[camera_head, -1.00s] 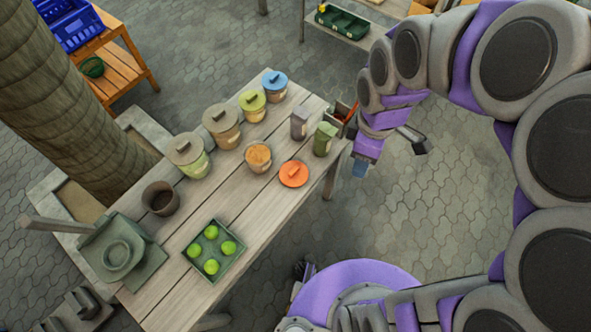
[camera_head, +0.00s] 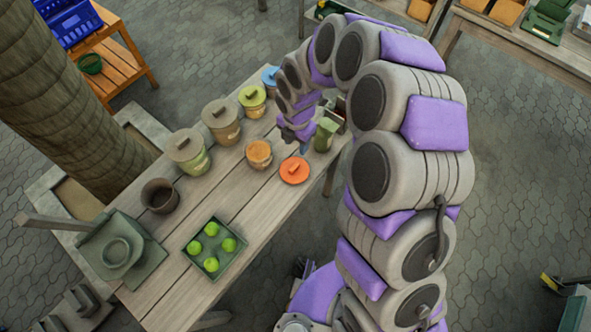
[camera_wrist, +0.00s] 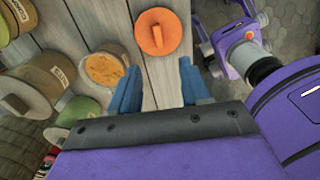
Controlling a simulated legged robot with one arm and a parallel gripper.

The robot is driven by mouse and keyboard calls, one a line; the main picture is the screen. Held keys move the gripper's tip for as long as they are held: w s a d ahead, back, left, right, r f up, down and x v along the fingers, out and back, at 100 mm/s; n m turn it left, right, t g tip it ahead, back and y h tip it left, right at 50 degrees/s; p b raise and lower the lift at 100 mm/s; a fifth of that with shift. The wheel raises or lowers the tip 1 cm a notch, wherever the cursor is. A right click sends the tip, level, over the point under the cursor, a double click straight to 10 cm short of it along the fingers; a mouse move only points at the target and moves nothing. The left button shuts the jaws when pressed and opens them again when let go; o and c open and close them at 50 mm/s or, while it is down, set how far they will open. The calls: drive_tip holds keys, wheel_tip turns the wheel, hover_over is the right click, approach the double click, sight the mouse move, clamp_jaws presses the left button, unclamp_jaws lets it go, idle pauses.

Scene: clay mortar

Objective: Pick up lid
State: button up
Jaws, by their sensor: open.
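An orange lid (camera_head: 294,170) with a raised handle lies flat on the wooden table (camera_head: 245,205), near its right edge. In the wrist view the lid (camera_wrist: 158,31) is at the top centre, beyond my fingertips. My gripper (camera_wrist: 155,75) is open and empty, its two blue fingers apart with bare planks between them. In the head view my gripper (camera_head: 304,148) is above the table, just beyond the lid. An uncovered pot (camera_head: 259,154) with orange contents stands left of the lid; it also shows in the wrist view (camera_wrist: 104,70), close to the left finger.
Lidded pots in green (camera_head: 188,151), brown (camera_head: 221,121), yellow (camera_head: 252,100) and blue line the far left edge. A green box (camera_head: 325,135) stands right of my gripper. A tray (camera_head: 190,247) of green balls, a dark pot (camera_head: 160,196) and a mortar (camera_head: 122,252) are nearer.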

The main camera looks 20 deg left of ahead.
drive_tip(key=b, duration=0.2)
hover_over(293, 166)
drive_tip(key=f, duration=0.6)
drive_tip(key=d+f, duration=0.1)
drive_tip(key=f, duration=0.2)
drive_tip(key=shift+f, duration=0.25)
drive_tip(key=shift+d+f, duration=0.1)
drive_tip(key=shift+f, duration=0.25)
drive_tip(key=f, duration=0.2)
drive_tip(key=a+f+b, duration=0.1)
drive_tip(key=f, duration=0.1)
drive_tip(key=shift+a+f, duration=0.1)
drive_tip(key=shift+f, duration=0.3)
drive_tip(key=shift+r, duration=0.1)
drive_tip(key=shift+d, duration=0.3)
drive_tip(key=c, duration=0.3)
drive_tip(key=shift+a, duration=0.1)
clamp_jaws()
